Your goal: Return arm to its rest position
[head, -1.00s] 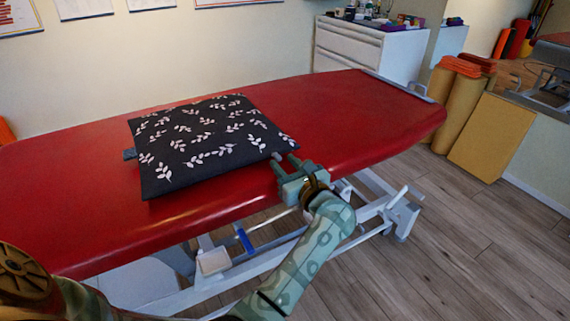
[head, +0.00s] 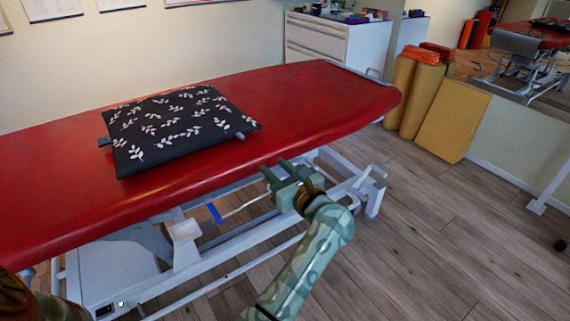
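The table's white metal frame (head: 185,250) is below and beside the arm. A white drawer cabinet (head: 325,42) with small items on top stands behind the table. Yellow rolls and a block (head: 450,122) stand at the right wall. The wooden floor (head: 440,220) at right is clear.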

